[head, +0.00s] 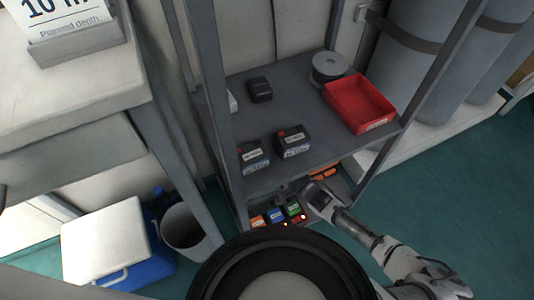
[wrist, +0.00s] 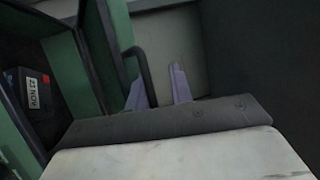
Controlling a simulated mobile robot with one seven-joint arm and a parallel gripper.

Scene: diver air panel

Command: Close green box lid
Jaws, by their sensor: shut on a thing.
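The green box (wrist: 92,55) stands open at the left of the wrist view, with its dark inside showing. A dark block with a white label (wrist: 35,90) is inside it. A green panel with a dark bar handle (wrist: 143,68) rises beside the opening; it looks like the lid. My gripper (wrist: 158,92) is shut on the handle, which passes between its fingers; the exact contact is partly hidden. In the head view my gripper (head: 308,194) is low at the shelf unit's front, and I cannot make out the green box there.
The shelf unit's upper board (head: 285,115) is just above my gripper and bears a red tray (head: 358,103) and two labelled dark blocks. Small coloured units (head: 276,215) sit on the lower shelf left of my gripper. Grey cylinders (head: 405,55) stand behind. Floor at right is clear.

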